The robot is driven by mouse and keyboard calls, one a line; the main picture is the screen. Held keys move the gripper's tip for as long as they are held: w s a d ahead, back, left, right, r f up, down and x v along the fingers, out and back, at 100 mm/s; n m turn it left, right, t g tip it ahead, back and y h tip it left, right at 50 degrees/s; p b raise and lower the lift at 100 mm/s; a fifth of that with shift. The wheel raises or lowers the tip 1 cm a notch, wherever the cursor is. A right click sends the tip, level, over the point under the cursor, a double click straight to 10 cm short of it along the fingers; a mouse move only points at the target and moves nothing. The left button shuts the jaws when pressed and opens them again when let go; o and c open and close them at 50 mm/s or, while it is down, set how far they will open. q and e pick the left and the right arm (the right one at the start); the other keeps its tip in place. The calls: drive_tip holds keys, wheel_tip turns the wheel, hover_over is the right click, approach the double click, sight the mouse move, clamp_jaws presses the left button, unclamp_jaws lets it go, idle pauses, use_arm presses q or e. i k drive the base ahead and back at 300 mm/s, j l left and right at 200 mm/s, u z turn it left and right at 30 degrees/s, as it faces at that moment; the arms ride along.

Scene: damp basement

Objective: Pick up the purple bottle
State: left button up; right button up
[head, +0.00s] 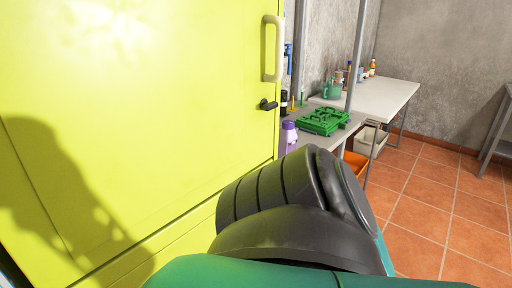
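The purple bottle (288,138) stands upright on the near end of a grey table, just right of the yellow-green door's edge. A large black and teal part of my arm fills the lower middle of the view. Neither of my grippers shows in the head view.
A yellow-green door (140,110) with a pale handle (273,48) fills the left side. A green case (325,121) lies beside the bottle. A white table (385,99) with several small items stands behind. An orange bin (356,163) is below. Tiled floor (425,210) at right is clear.

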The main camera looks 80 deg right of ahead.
sight(287, 142)
drive_tip(key=z, duration=2.8)
drive_tip(key=i+l, duration=0.15)
drive_tip(key=l, duration=0.15)
drive_tip(key=i+l, duration=0.15)
drive_tip(key=l, duration=0.15)
drive_tip(key=i+l, duration=0.15)
drive_tip(key=l, duration=0.15)
drive_tip(key=i+l+u, duration=0.2)
drive_tip(key=l, duration=0.15)
drive_tip(key=l+u, duration=0.25)
drive_tip(key=i+l, duration=0.05)
drive_tip(key=l, duration=0.05)
